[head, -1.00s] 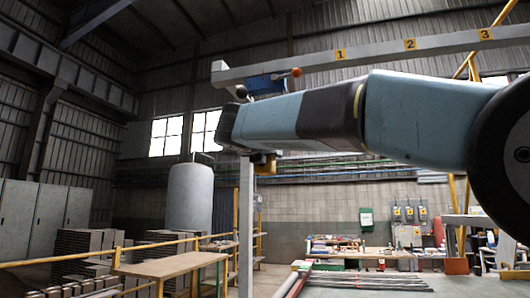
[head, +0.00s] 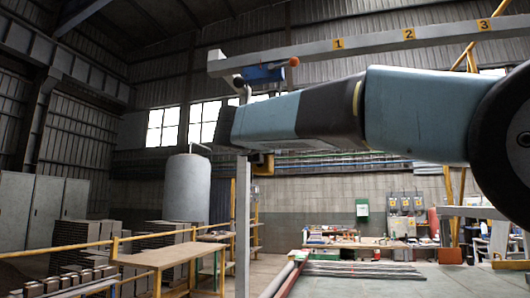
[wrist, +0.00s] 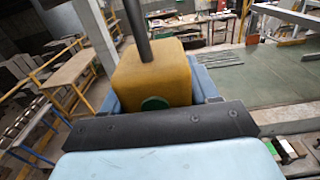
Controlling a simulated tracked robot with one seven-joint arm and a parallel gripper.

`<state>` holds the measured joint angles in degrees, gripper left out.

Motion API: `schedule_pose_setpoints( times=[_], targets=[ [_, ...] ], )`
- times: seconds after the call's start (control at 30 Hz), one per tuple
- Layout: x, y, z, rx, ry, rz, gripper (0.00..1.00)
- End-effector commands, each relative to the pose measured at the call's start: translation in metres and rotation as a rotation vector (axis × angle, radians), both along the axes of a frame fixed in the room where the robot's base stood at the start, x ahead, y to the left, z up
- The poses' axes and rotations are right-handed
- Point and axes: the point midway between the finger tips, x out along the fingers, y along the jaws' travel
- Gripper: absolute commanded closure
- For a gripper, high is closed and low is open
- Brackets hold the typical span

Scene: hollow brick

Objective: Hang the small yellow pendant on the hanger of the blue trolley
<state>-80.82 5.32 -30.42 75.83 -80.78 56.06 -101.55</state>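The blue trolley (head: 264,74) sits under the grey overhead beam, with an orange ball at its right end. A grey hanger part (head: 240,87) drops from its left side, partly hidden by my arm. The small yellow pendant (wrist: 155,78) is a block with a green round mark and a dark rod rising from its top. In the head view part of the pendant (head: 262,167) shows below my arm. My gripper (wrist: 157,103) appears shut on the pendant, with blue parts on both sides of it; its fingertips are mostly hidden. The trolley is not in the wrist view.
The grey beam (head: 380,36) carries yellow plates 1, 2 and 3. A grey post (head: 243,220) stands below my arm. A wooden table (head: 170,256) and yellow railing (head: 60,251) are at left. A cluttered bench (head: 365,243) stands at the back, beyond a green surface (head: 440,281).

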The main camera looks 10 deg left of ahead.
Motion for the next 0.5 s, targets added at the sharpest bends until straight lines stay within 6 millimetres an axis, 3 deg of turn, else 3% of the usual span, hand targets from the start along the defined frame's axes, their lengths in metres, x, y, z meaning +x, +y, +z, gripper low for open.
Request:
schedule_pose_setpoints(
  times=[0.27,0.5],
  targets=[
    [-0.0003,0.0003,0.0,0.0,0.0,0.001,0.14],
    [-0.0005,0.0009,-0.0007,0.0,0.001,0.001,0.13]
  ],
)
